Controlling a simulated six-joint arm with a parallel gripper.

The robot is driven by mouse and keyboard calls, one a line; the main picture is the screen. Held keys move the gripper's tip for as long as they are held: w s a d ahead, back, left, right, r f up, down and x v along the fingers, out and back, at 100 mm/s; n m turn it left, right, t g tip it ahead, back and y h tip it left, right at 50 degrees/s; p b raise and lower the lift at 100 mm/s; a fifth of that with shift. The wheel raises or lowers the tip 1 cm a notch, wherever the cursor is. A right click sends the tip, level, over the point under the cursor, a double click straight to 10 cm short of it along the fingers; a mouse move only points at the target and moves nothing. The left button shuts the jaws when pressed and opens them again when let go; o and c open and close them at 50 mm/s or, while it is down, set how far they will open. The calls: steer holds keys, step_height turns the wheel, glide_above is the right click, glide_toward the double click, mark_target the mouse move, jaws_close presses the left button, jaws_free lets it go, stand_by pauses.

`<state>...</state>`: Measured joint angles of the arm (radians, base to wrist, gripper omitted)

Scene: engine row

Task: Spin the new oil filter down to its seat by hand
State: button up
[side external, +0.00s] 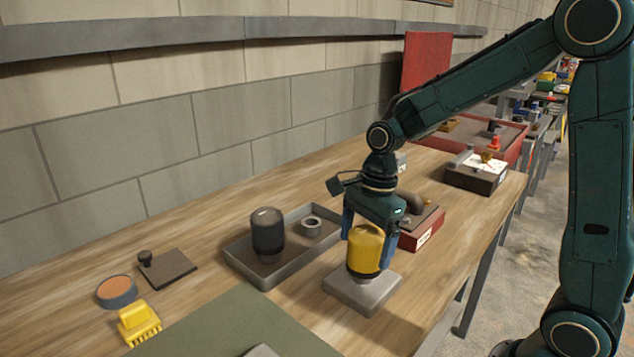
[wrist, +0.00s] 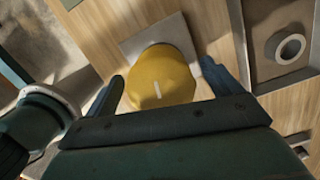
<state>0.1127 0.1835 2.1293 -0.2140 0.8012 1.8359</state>
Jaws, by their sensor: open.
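The new oil filter is a yellow canister (side external: 367,249) with a dark lower band. It stands upright over a grey square block (side external: 362,291). Whether it touches its seat is hidden. In the wrist view the filter (wrist: 161,78) shows its domed top with a white mark, and part of the grey block (wrist: 172,32) shows behind it. My gripper (side external: 365,235) is over the filter from above, its blue fingers on either side. In the wrist view the fingers (wrist: 160,84) stand apart from the filter, with a gap on each side.
A grey tray (side external: 262,283) to the left holds a dark canister (side external: 268,232) and a ring (side external: 311,227). A red box (side external: 422,238) stands close behind the gripper. A yellow brush (side external: 139,324), an orange-topped tin (side external: 117,291) and a green mat (side external: 225,330) lie further left.

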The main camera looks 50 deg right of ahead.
steer(key=c, duration=1.3)
steer(key=m, duration=0.6)
steer(key=shift+t, duration=0.4)
steer(key=m+h, duration=0.1)
steer(key=m, duration=0.4)
steer(key=shift+w+d+t, duration=0.1)
steer(key=shift+t, duration=0.2)
steer(key=o, duration=1.3)
steer(key=r, duration=0.4)
steer(key=s+r, duration=0.1)
steer(key=r, duration=0.4)
steer(key=s+r, duration=0.1)
steer(key=r, duration=0.3)
steer(key=shift+d+r, duration=0.3)
steer(key=shift+d, duration=0.05)
